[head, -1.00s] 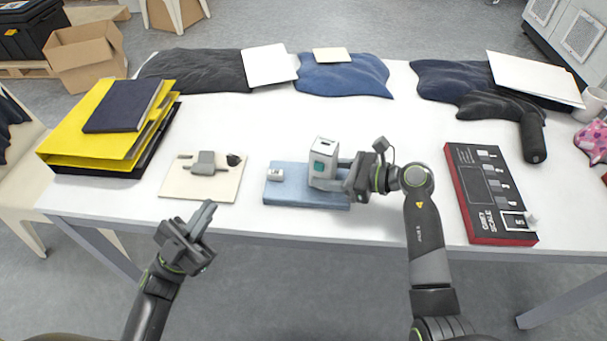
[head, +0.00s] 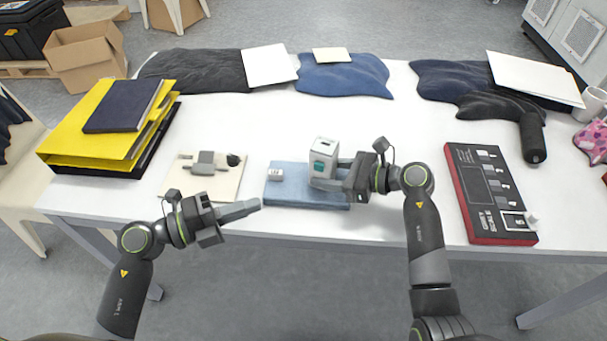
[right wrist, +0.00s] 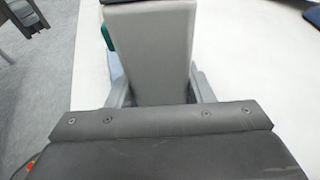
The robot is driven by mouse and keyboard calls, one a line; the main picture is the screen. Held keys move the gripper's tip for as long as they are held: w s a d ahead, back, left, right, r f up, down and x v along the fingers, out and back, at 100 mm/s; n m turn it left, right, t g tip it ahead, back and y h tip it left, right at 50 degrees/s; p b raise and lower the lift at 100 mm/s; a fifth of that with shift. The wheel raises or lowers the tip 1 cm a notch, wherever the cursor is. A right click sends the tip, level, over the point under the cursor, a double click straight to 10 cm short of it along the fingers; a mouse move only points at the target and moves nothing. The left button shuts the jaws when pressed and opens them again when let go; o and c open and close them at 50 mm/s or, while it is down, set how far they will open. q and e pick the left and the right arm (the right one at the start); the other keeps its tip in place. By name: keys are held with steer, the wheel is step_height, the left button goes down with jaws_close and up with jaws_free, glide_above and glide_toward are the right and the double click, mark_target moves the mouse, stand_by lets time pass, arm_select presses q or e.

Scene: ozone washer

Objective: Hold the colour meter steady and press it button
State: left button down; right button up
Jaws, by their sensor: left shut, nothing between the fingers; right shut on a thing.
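The colour meter (head: 324,159) is a light grey upright box with a green patch. It stands on a folded light blue cloth (head: 295,196) near the table's front edge. My right gripper (head: 328,173) is shut on the meter from the right, with a finger on either side. In the right wrist view the meter (right wrist: 150,50) fills the space between the fingers. My left gripper (head: 258,204) is shut and empty, pointing right, just left of the cloth's front corner. A small white piece (head: 275,175) lies on the cloth left of the meter. I cannot make out the meter's button.
A cream board (head: 225,187) with a grey device (head: 207,163) lies left of the cloth. A red-edged grey scale panel (head: 489,195) lies at the right. Yellow binders (head: 70,140) sit at the left. Cloths and cards line the back. The table's middle is clear.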

arm_select(q)
steer(key=shift+w+d, duration=0.1)
glide_toward(321, 170)
steer(key=s+d, duration=0.1)
steer(key=d, duration=0.3)
steer(key=shift+w+d, duration=0.35)
steer(key=shift+w, duration=0.55)
steer(key=shift+w+d, duration=0.35)
steer(key=shift+w, duration=0.55)
steer(key=shift+w, duration=0.15)
